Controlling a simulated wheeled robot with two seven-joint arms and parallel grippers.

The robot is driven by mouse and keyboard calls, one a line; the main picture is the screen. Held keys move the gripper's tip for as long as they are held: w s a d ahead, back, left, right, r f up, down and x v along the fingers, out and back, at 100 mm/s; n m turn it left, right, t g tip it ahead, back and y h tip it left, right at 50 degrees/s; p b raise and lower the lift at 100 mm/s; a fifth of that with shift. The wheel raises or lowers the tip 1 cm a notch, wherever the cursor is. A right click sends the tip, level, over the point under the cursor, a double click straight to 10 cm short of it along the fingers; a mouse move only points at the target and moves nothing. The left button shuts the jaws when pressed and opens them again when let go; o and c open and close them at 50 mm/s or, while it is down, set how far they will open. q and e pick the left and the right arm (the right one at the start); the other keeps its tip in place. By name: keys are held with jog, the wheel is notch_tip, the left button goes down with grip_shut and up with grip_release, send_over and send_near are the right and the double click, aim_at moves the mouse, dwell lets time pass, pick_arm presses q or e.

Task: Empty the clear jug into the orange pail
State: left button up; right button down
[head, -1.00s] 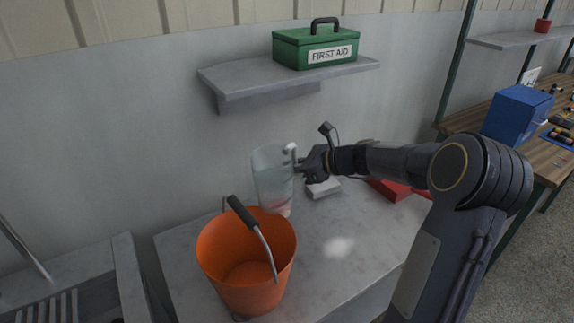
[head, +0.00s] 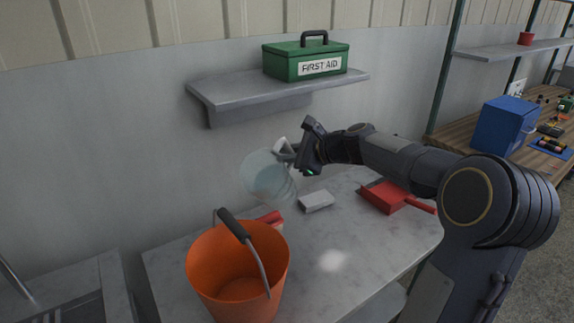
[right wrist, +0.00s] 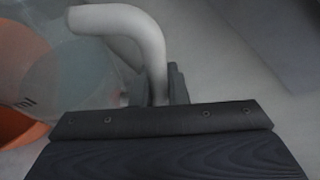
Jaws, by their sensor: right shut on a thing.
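The clear jug (head: 267,176) is in the air above the counter, tilted with its mouth toward the left, behind and above the orange pail. My right gripper (head: 290,153) is shut on the jug's pale handle. The handle (right wrist: 150,45) and part of the clear jug wall (right wrist: 85,80) also show in the right wrist view. The orange pail (head: 232,285) stands upright at the counter's front left, its dark-gripped bail leaning across the opening. The part of its inside that shows looks empty. I cannot tell whether the jug holds liquid. My left gripper is not in view.
A red item (head: 270,219) lies behind the pail. A pale block (head: 316,201) and a red dustpan (head: 392,197) lie on the grey counter (head: 350,235). A wall shelf (head: 225,91) with a green first aid box (head: 305,58) hangs above the jug.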

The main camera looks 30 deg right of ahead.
aim_at(262, 152)
jog(key=r+n+h+b, duration=0.1)
jog(key=a+r+n+t+b, duration=0.1)
jog(key=b, duration=0.1)
jog(key=s+a+r+n+t+h+b, duration=0.1)
jog(key=n+b, duration=0.1)
jog(key=shift+r+h, duration=0.15)
jog(key=shift+h, duration=0.15)
jog(key=shift+s+a+n+t+h+b, duration=0.25)
jog(key=shift+a+n+b, duration=0.25)
jog(key=shift+b, duration=0.15)
jog(key=shift+s+a+n+t+h+b, duration=0.2)
jog(key=shift+a+n+b, duration=0.2)
jog(key=shift+a+b, duration=0.15)
jog(key=shift+s+a+r+n+t+h+b, duration=0.2)
jog(key=shift+s+a+n+t, duration=0.1)
jog(key=shift+a+n, duration=0.25)
jog(key=shift+s+a+r+n+t+h+b, duration=0.15)
jog(key=shift+s+a+n, duration=0.2)
jog(key=shift+a, duration=0.25)
jog(key=shift+s+a+r+n+t+h+p, duration=0.1)
jog(key=shift+s+a+r+n+t+p, duration=0.15)
jog(key=shift+a, duration=0.2)
jog(key=shift+s+a+r+n+t+h+p, duration=0.1)
jog(key=shift+s+a+r+n+p, duration=0.15)
jog(key=shift+a+n+p, duration=0.2)
jog(key=shift+s+a+r+n+t+h+p, duration=0.1)
jog(key=shift+s+a+r+n+t+p, duration=0.15)
jog(key=shift+a, duration=0.25)
jog(key=shift+w, duration=0.1)
dwell(0.7)
